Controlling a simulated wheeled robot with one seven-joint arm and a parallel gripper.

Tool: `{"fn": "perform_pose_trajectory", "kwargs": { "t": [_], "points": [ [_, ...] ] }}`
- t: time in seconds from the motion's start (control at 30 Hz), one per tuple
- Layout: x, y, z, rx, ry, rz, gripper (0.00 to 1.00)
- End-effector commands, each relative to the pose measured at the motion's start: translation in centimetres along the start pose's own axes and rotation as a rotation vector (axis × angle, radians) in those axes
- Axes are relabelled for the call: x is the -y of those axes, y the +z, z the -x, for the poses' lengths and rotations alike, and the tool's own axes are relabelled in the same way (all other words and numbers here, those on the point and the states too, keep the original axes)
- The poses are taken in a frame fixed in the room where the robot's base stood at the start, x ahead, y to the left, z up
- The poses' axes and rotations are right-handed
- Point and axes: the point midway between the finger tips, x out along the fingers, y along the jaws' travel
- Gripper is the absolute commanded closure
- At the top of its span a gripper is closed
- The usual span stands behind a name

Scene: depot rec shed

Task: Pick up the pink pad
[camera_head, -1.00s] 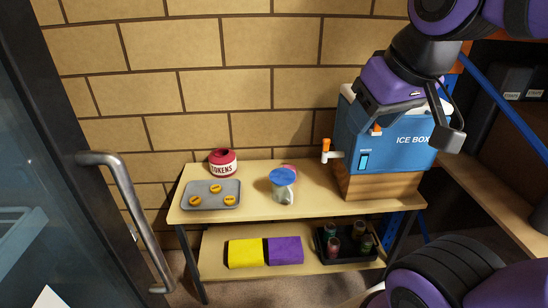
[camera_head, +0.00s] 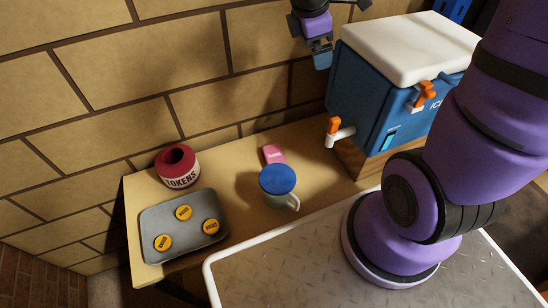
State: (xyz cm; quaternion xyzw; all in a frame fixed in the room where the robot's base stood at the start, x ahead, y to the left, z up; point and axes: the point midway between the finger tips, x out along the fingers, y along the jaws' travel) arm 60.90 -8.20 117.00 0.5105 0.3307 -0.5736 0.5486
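The pink pad (camera_head: 273,154) lies on the wooden table, just behind the blue-topped mug and near the wall. It is small and flat, and its near end lies close to the mug. My gripper (camera_head: 322,58) is at the top of the view, in front of the brick wall and left of the ice box. It is well above and to the right of the pad, apart from it. Its fingers are small and partly dark here, so I cannot tell whether they are open.
The mug (camera_head: 278,184) stands right in front of the pad. A red token pot (camera_head: 177,167) and a grey tray (camera_head: 150,222) with yellow discs are to the left. The blue ice box (camera_head: 362,101) with its orange-handled tap (camera_head: 338,132) stands to the right. Bare tabletop (camera_head: 232,170) lies left of the pad.

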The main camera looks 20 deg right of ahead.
Motion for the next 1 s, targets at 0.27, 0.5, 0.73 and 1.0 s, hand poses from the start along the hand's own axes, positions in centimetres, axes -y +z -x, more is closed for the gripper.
{"fn": "perform_pose_trajectory", "kwargs": {
  "t": [0.27, 0.5, 0.73, 1.0],
  "points": [
    [-1.9, -4.1, -8.6, -0.036, -0.084, 0.517, 0.02],
    [-1.7, -8.4, -15.9, -0.151, -0.118, 0.952, 0.02],
    [-0.1, -12.9, -22.0, -0.310, -0.096, 1.319, 0.02],
    [1.5, -16.1, -25.5, -0.433, -0.040, 1.548, 0.02]
  ]
}}
